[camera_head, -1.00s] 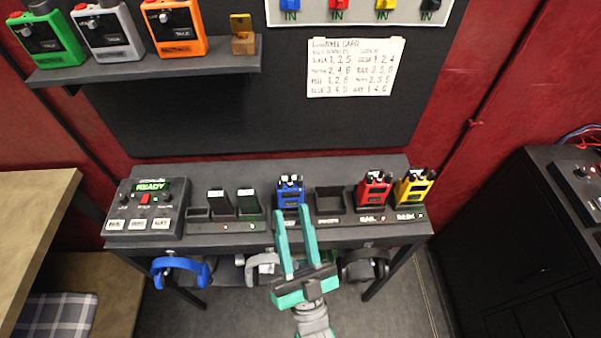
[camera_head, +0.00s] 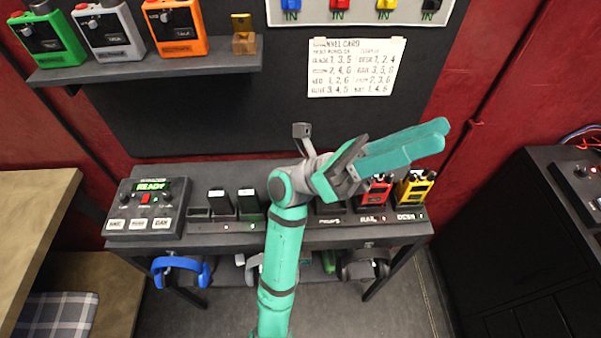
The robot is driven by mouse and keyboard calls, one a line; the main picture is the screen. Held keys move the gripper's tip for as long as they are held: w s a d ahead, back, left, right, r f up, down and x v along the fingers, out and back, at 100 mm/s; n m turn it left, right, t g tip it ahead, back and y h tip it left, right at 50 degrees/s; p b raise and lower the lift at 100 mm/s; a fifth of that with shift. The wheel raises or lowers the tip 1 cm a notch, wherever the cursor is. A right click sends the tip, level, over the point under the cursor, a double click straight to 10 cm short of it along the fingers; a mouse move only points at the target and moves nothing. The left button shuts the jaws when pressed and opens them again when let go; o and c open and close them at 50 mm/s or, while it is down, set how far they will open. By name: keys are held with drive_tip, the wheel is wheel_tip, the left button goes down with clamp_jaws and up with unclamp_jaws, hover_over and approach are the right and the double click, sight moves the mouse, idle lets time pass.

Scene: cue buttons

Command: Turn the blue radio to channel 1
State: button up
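The blue radio does not show now; my arm covers the place in the charging row where it stood. My gripper (camera_head: 445,136) is raised in front of the table, its teal fingers pointing right and slightly up, over the red radio (camera_head: 378,190) and near the yellow radio (camera_head: 414,188). The fingers overlap from this angle, so any gap is hard to judge. I see nothing held between them. The channel card (camera_head: 355,68) hangs on the dark board, with number lists too small to read surely.
A control box (camera_head: 146,206) reading READY stands at the table's left. Green (camera_head: 50,38), grey (camera_head: 108,32) and orange radios (camera_head: 175,27) sit on the shelf (camera_head: 150,66). A blue headset (camera_head: 181,270) hangs under the table. A black cabinet (camera_head: 530,230) stands at right.

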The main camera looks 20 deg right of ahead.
drive_tip(key=d+f+m+t+y, duration=0.55)
drive_tip(key=f+y, duration=0.25)
drive_tip(key=y, duration=0.3)
drive_tip(key=w+a+f+t+y, duration=0.3)
drive_tip(key=w+a+t+y, duration=0.25)
drive_tip(key=w+a, duration=0.25)
drive_tip(key=w+a+f+t+y, duration=0.2)
drive_tip(key=w+a+t+y, duration=0.2)
drive_tip(key=w+a+y, duration=0.35)
drive_tip(key=shift+n+h, duration=0.35)
drive_tip(key=shift+h, duration=0.55)
drive_tip(key=f, duration=0.7)
drive_tip(key=w+f, duration=0.1)
drive_tip(key=f, duration=0.3)
drive_tip(key=shift+a, duration=0.3)
drive_tip(key=shift+c, duration=0.5)
clamp_jaws()
